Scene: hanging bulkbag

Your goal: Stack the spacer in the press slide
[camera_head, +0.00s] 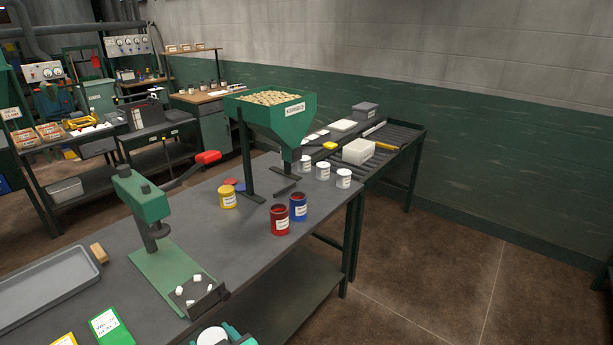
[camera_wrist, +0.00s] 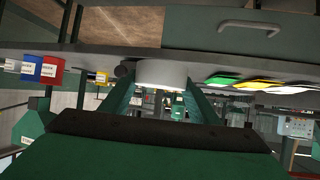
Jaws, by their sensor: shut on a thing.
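My gripper (camera_head: 226,339) is at the bottom edge of the head view, mostly cut off, near the bench's front edge. It is shut on a white round piece (camera_head: 211,336), likely the spacer. In the wrist view, which looks upside down, the white piece (camera_wrist: 161,74) sits between my green fingers. The green press (camera_head: 145,203) stands on the bench, with a red-knobbed lever. Its dark slide (camera_head: 209,300) is at the front of the green base plate, with several small white pieces on it. The held piece is apart from the slide, in front of it.
A grey tray (camera_head: 45,291) and a wooden block (camera_head: 98,253) lie left of the press. Green (camera_head: 109,327) and yellow cards lie at the front. Red (camera_head: 279,220), blue (camera_head: 298,207) and yellow (camera_head: 227,197) cans stand right of the press, before the green hopper (camera_head: 270,117).

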